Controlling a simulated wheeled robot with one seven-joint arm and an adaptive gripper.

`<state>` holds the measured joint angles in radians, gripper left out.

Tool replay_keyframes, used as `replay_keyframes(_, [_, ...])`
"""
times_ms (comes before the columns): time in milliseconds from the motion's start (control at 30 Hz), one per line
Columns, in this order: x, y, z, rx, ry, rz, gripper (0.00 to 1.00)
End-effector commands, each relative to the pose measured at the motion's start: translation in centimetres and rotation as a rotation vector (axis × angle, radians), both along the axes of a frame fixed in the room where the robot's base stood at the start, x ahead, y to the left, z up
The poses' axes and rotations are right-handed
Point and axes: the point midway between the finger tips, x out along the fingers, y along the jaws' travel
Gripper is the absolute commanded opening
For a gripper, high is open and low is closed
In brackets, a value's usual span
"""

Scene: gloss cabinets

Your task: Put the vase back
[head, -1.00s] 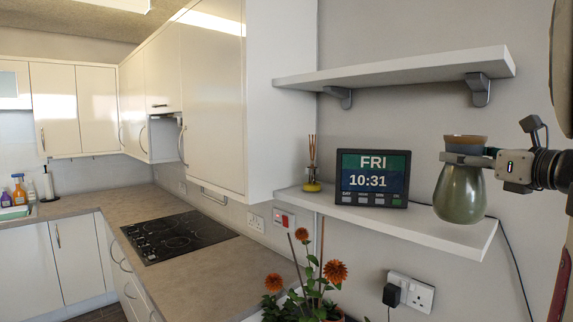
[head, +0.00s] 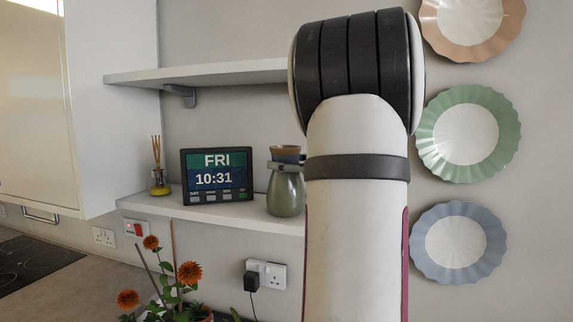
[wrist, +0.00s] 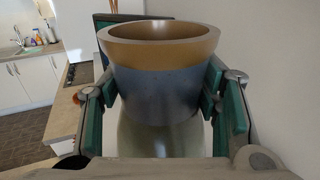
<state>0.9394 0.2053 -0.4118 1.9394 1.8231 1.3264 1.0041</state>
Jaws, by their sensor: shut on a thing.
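The vase (head: 286,194) is green and rounded below, with a blue-grey neck and a tan rim. In the head view it is upright at the lower shelf (head: 226,214), right of the clock; I cannot tell whether its base touches the shelf. In the wrist view the vase's neck (wrist: 158,88) fills the middle, with its open mouth facing up. My gripper (wrist: 160,100) is shut on the neck, one green-padded finger on each side. In the head view my arm hides most of the gripper and the right end of the shelf.
A digital clock (head: 217,175) stands just left of the vase, and a reed diffuser (head: 159,182) is further left. An upper shelf (head: 200,73) hangs above. Orange flowers (head: 189,272) rise below. Plates (head: 468,134) hang on the right wall.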

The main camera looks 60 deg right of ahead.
Motion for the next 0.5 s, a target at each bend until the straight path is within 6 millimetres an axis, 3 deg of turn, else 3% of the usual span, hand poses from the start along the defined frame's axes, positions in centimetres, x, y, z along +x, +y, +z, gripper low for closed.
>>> replay_keyframes(67, [0.00, -0.01, -0.03, -0.002, -0.003, 0.000, 0.00])
replay_keyframes(100, [0.00, -0.02, -0.26, 0.000, 0.000, 0.000, 0.59])
replay_keyframes(167, [-0.02, -0.01, -0.21, 0.000, 0.000, 0.000, 0.73])
replay_keyframes(200, [-0.02, -0.01, -0.20, 0.000, 0.000, 0.000, 0.77])
replay_keyframes(500, [-0.03, -0.01, -0.13, 0.000, 0.000, 0.000, 0.77])
